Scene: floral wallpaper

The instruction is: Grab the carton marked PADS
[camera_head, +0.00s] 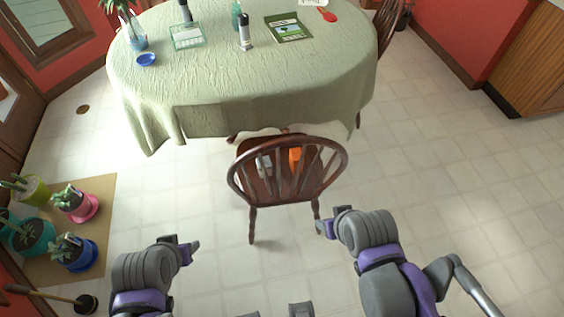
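No carton with a readable PADS mark shows; lettering is too small to read. On the chair seat, behind the chair's slatted back, are a small white-grey object (264,164) and an orange object (295,158), both partly hidden. A flat green item with a picture (289,28) lies on the table. My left gripper (188,248) is over the floor at the lower left, apart from the chair. My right gripper (328,222) is near the chair's right legs in the picture. I see nothing held, and I cannot tell how far either gripper is open.
The dark wooden chair (288,199) stands before the oval table with a green cloth (250,90). The table holds a glass-like tray (187,36), a blue bowl (146,60), bottles and a plant. Potted plants stand on a tan mat (98,215) at left. Floor at right is clear.

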